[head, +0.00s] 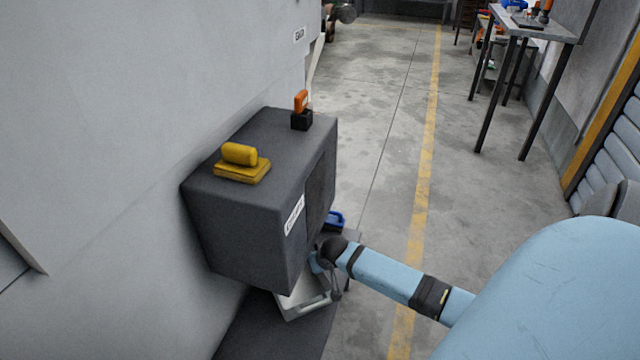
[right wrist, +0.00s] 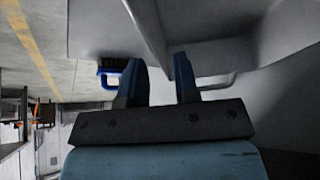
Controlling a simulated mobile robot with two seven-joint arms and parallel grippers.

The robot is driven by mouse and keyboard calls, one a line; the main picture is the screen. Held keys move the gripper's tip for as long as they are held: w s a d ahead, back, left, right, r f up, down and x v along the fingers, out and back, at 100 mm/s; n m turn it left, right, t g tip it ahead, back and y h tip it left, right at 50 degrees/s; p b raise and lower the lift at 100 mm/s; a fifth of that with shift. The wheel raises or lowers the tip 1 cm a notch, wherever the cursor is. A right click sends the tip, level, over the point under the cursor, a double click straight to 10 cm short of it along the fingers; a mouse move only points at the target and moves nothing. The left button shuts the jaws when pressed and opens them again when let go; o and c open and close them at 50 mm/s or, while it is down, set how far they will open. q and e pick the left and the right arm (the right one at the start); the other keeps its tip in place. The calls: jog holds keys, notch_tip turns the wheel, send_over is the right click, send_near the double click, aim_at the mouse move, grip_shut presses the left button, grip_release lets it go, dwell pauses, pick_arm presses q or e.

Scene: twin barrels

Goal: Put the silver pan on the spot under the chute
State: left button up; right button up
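The silver pan (head: 293,300) is a light grey metal tray, partly hidden under a dark grey box-shaped unit (head: 240,225) on the wall. That unit has a white label, too small to read surely, and a dark front opening; it may be the chute. My right gripper (head: 318,265) is low at the unit's front, by the pan's far side. In the right wrist view its two fingers (right wrist: 158,75) stand apart. A pale metal edge (right wrist: 148,25) runs towards the gap between them; I cannot tell whether they touch it. The spot is not clearly seen. My left gripper is not in view.
A yellow block-like object (head: 241,163) and an orange-handled black piece (head: 301,112) sit on the unit. A blue brush-like item (head: 334,219) lies behind my gripper. A dark surface (head: 275,335) runs below the pan.

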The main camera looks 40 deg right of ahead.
jog(key=p+v, duration=0.2)
jog(key=v, duration=0.2)
jog(key=shift+r, duration=0.25)
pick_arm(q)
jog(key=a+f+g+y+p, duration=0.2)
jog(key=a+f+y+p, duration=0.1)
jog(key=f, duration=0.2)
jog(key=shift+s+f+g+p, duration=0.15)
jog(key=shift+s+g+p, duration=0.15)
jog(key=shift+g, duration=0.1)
pick_arm(e)
jog(key=s+a, duration=0.3)
jog(key=s, duration=0.8)
jog(key=shift+s+a, duration=0.25)
jog(key=shift+s, duration=0.05)
jog(key=shift+f, duration=0.15)
